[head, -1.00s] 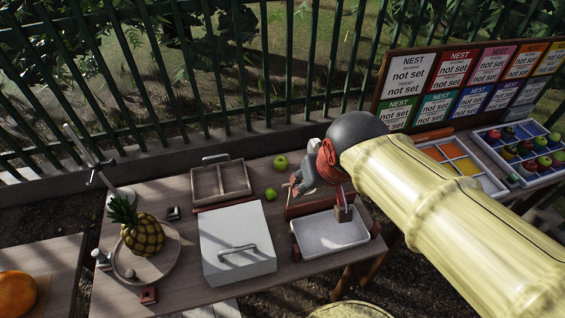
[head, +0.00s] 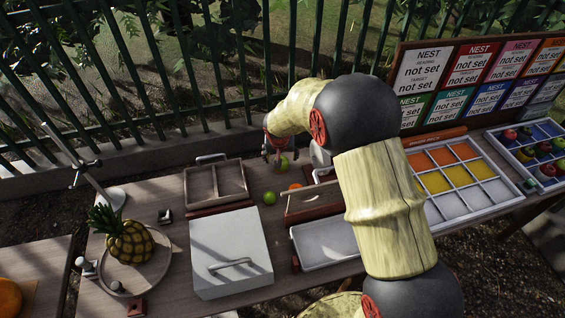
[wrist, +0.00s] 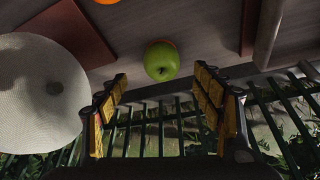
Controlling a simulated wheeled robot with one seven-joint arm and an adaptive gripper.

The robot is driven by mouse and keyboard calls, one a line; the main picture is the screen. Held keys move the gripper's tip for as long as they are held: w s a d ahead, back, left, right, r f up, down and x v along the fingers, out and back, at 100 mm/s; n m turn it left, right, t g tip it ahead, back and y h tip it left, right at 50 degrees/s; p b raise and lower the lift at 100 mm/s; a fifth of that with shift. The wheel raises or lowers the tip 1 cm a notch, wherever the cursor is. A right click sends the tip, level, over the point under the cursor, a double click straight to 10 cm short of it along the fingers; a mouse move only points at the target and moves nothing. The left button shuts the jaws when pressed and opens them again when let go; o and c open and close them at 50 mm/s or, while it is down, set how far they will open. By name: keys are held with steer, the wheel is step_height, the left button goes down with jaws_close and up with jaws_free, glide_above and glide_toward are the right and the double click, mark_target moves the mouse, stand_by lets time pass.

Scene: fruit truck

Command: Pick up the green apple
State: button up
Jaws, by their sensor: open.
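Two green apples are on the wooden table in the head view: one (head: 283,163) at the back, close to my gripper, and one (head: 269,198) nearer the front. My gripper (head: 273,157) hangs beside the back apple, by the table's far edge. In the wrist view a single green apple (wrist: 161,62) with its stem showing lies just beyond the fingertips, roughly centred between them. My gripper (wrist: 160,88) is open there, its yellow-padded fingers apart and empty. No contact with the apple shows.
A divided tray (head: 217,184) stands to the left and a white lidded box (head: 230,250) in front. A green fence (head: 200,90) runs behind the table.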

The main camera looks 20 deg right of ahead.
steer(key=b+x, duration=0.2)
steer(key=x, duration=0.5)
steer(key=shift+f, duration=0.3)
steer(key=c, duration=0.4)
steer(key=c, duration=1)
